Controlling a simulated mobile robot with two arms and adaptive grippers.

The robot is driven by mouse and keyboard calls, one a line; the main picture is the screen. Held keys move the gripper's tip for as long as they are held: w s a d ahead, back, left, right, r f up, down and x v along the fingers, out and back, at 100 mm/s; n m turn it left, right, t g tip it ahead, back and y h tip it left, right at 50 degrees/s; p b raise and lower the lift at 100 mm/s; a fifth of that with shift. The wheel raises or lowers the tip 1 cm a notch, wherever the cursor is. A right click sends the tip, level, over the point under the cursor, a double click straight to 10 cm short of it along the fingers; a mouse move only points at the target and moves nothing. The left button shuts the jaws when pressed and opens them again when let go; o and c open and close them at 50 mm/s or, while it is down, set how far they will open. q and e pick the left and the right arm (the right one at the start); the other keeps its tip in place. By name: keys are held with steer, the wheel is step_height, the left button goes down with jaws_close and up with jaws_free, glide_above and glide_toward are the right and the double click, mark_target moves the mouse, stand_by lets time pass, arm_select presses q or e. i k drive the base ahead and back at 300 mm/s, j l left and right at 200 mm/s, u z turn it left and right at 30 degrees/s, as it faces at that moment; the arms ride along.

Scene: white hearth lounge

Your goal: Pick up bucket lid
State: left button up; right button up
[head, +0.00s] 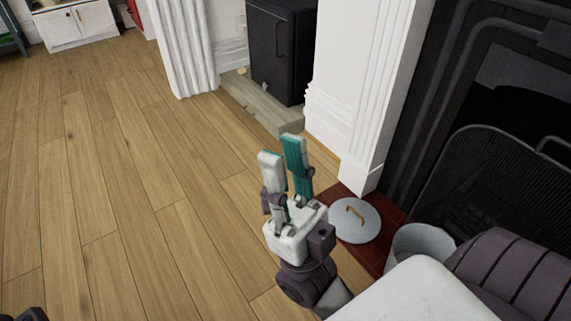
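The bucket lid (365,229) is a round, light grey disc with a brown handle on top. It lies flat on the dark red hearth slab, to the right of my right gripper. My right gripper (283,152) is above the wooden floor, its two fingers pointing up the picture, away from the lid. The fingers stand apart, with teal inner pads and nothing between them. The grey bucket (422,241) stands right of the lid, partly hidden by my own body. Only a small dark part shows at the bottom left corner; my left gripper cannot be made out.
A white fireplace pillar (362,95) rises just behind the lid. A black fire screen (500,190) stands to the right. A black cabinet (281,50) sits on a pale stone ledge (258,103) at the back. The wooden floor (120,190) on the left is clear.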

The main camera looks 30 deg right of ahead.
mark_target(356, 221)
steer(key=i+z, duration=0.1)
steer(key=i, duration=0.4)
steer(key=i+j+z, duration=0.1)
steer(key=i, duration=0.4)
steer(key=i+j+z, duration=0.1)
steer(key=i, duration=0.4)
steer(key=i+z, duration=0.25)
steer(key=z, duration=0.2)
steer(key=i+j+z, duration=0.1)
steer(key=i+z, duration=0.2)
steer(key=z, duration=0.15)
steer(key=i+j+z, duration=0.2)
steer(key=z, duration=0.25)
steer(key=i+j+z, duration=0.25)
steer(key=z, duration=0.2)
steer(key=i+j+z, duration=0.15)
steer(key=z, duration=0.25)
steer(key=i+j+z, duration=0.25)
steer(key=z, duration=0.15)
steer(key=i+j+z, duration=0.1)
steer(key=j+z, duration=0.3)
steer(key=i+j+z, duration=0.1)
steer(key=j+z, duration=0.15)
steer(key=z, duration=0.15)
